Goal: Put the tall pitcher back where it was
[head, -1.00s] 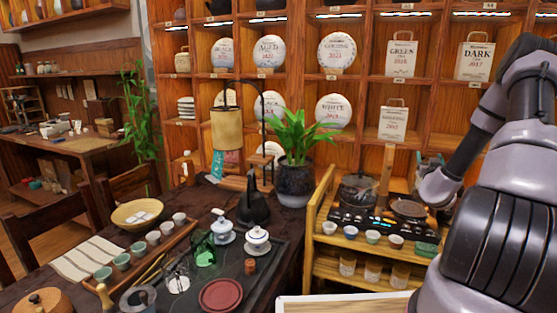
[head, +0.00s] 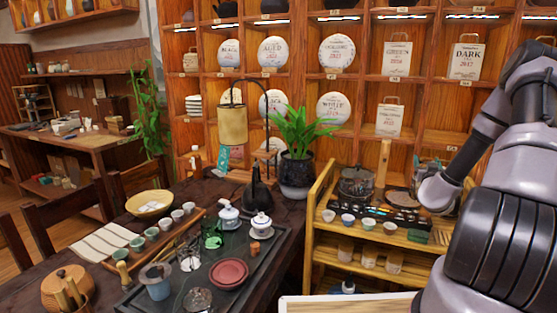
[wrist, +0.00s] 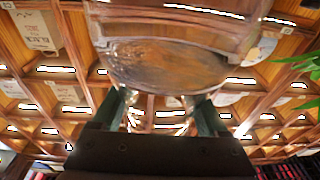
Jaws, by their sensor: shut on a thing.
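My gripper (wrist: 163,118) shows in the wrist view with its two dark fingers pressed against a clear glass vessel (wrist: 175,65). This looks like the tall pitcher, but only its wide, rounded glass part shows; the rest runs off the top edge. In the head view my arm comes in from the right and reaches toward the wooden tea cart (head: 318,215). The gripper and the held glass cannot be clearly made out there, behind or beside my arm.
Shelves line the back wall.

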